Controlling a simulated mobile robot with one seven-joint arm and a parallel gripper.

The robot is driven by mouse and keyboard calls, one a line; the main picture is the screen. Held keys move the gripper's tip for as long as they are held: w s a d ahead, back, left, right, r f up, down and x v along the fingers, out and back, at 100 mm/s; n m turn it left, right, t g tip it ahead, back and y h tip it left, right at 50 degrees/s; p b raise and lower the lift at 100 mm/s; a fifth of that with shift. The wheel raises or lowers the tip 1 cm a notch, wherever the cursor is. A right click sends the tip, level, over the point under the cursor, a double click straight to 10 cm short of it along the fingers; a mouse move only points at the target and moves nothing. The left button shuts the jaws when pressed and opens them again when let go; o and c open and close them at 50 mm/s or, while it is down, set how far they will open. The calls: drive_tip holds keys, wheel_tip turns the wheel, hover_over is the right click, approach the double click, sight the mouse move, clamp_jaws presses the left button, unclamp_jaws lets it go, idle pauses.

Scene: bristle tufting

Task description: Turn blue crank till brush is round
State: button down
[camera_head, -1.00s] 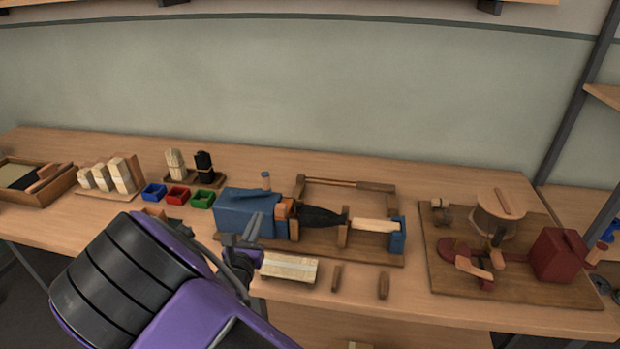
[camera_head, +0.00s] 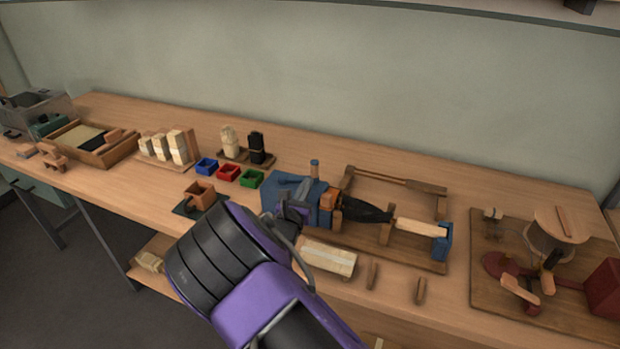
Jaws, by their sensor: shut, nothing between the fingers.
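A blue box-shaped machine (camera_head: 280,186) sits on a wooden base toward the back middle of the bench. A small upright post with a blue top (camera_head: 314,165) stands behind it; I cannot tell whether this is the crank's handle. A black brush (camera_head: 366,210) with a pale wooden handle (camera_head: 420,228) lies level in the machine, its handle end at a blue end block (camera_head: 442,241). The brush's roundness cannot be judged from here. My gripper (camera_head: 306,184) is shut and empty, in front of the machine and overlapping it in the picture. I cannot tell whether it touches. It hides part of the machine's front.
A pale bristle bundle (camera_head: 329,258) lies near the front edge, right of my arm, with small wooden pieces (camera_head: 420,291) beside it. Blue, red and green bins (camera_head: 228,173) stand to the left. A board with a red box (camera_head: 605,287) is at the right.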

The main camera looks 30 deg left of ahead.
sight(313, 172)
drive_tip(key=shift+x, duration=1.7)
drive_tip(key=shift+w, duration=0.15)
